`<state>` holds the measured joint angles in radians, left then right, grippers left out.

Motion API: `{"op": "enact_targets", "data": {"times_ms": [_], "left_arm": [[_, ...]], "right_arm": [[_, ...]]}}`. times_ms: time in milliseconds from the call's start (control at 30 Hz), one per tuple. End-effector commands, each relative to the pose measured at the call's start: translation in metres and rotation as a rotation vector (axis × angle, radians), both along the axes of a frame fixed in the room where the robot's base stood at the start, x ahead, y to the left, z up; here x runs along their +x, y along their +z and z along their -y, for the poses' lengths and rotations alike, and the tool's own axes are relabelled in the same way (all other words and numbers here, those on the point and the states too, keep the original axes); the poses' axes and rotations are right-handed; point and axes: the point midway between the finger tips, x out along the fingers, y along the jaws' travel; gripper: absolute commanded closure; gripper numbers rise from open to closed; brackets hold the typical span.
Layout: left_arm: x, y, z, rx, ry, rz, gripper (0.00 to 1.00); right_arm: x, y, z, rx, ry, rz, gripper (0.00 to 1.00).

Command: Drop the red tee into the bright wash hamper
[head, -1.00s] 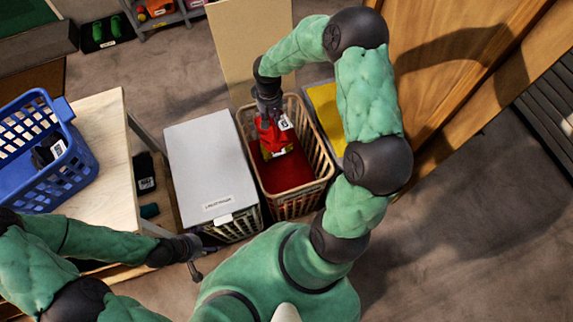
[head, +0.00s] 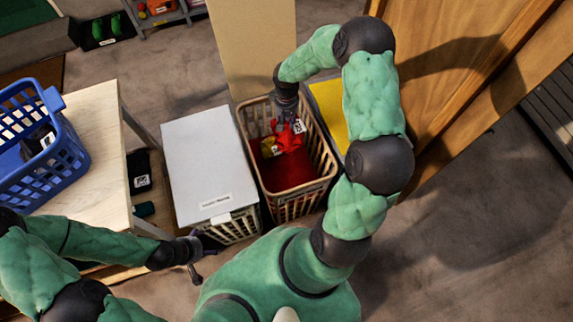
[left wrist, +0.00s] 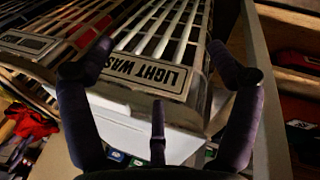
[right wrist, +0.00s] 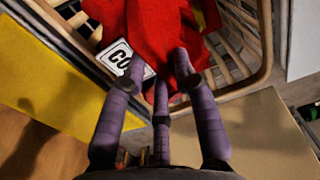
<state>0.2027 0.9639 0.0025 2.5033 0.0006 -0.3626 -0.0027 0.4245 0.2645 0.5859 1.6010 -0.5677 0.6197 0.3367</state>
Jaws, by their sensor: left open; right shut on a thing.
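The red tee (head: 292,138) with a white tag hangs bunched from my right gripper (head: 287,122), which is shut on it inside the open tan slatted hamper (head: 298,207). In the right wrist view the tee (right wrist: 150,28) is between the fingers, within the hamper rim (right wrist: 238,84). Red covers the hamper's inside below the tee; whether the tee touches it I cannot tell. The hamper's own label is too small to read. My left gripper (head: 203,262) is open and empty, near the front of a neighbouring hamper labelled "LIGHT WAS…" (left wrist: 157,70).
The neighbouring hamper has a white lid (head: 210,160) on top. A yellow panel (head: 331,112) stands right of the tan hamper and a beige board (head: 253,45) behind it. A blue basket (head: 50,165) stands on a wooden table (head: 100,130) at left.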

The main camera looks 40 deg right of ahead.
Motion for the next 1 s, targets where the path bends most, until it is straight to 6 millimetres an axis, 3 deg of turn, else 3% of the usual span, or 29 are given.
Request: {"op": "enact_targets", "data": {"times_ms": [300,333,400,767,1000], "left_arm": [[0.000,-0.002,0.000,0.000,0.000,0.000,0.11],[0.000,-0.002,0.000,0.000,0.000,0.000,0.11],[0.000,-0.002,0.000,0.000,0.000,0.000,0.11],[0.000,-0.002,0.000,0.000,0.000,0.000,0.11],[0.000,-0.002,0.000,0.000,0.000,0.000,0.11]], "right_arm": [[0.001,-0.003,0.000,0.000,-0.001,0.001,1.00],[0.000,-0.003,0.000,0.000,-0.001,0.001,0.63],[0.000,-0.003,0.000,0.000,-0.001,0.001,0.43],[0.000,-0.002,0.000,0.000,-0.001,0.001,0.43],[0.001,0.027,0.001,-0.001,-0.002,0.004,0.43]]}}
